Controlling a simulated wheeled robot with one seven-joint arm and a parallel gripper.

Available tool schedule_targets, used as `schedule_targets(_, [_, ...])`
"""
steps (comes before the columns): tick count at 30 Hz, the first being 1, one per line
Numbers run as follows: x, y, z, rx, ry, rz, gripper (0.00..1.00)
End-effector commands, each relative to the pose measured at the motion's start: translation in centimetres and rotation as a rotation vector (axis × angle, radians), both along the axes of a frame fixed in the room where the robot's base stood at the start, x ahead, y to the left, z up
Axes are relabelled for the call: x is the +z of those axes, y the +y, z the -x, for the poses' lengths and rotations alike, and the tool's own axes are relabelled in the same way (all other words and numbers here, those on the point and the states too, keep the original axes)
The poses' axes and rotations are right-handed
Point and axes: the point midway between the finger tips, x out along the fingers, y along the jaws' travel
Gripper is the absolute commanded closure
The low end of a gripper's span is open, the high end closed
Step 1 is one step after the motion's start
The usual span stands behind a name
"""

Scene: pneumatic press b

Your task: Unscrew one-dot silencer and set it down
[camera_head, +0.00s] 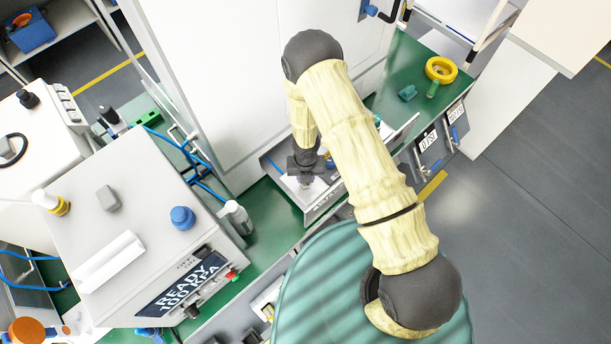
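My arm reaches up and left across the view, and my gripper (305,181) points down over a shallow grey metal tray (318,211) on the green bench. The fingertips are small and partly hidden by the dark wrist, so I cannot tell whether they are open or shut, or whether they hold anything. I cannot make out the one-dot silencer. My gripper and arm cover part of the tray.
A control box (146,213) reading READY 100 KPA stands left, with blue hoses (197,161) behind it. A white cabinet (225,80) rises behind my gripper. A yellow ring (441,70) and a small teal piece (408,93) lie on the bench (405,64) at upper right.

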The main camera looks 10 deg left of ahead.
Motion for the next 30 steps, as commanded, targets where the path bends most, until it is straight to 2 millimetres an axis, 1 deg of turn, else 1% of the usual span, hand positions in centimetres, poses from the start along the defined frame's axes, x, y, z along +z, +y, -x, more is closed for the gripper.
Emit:
schedule_targets(2, [-0.01, -0.04, 0.02, 0.026, 0.001, 0.001, 0.86])
schedule_targets(6, [-0.02, -0.06, 0.02, 0.145, 0.001, 0.001, 0.86])
schedule_targets(14, [-0.03, -0.04, 0.01, 0.169, 0.001, 0.001, 0.86])
schedule_targets(18, [-0.07, -0.07, -0.01, 0.292, 0.000, 0.001, 0.86])
schedule_targets(26, [-0.04, -0.08, -0.02, 0.312, 0.000, 0.001, 0.86])
schedule_targets(30, [-0.12, -0.06, -0.05, 0.436, -0.001, 0.001, 0.86])
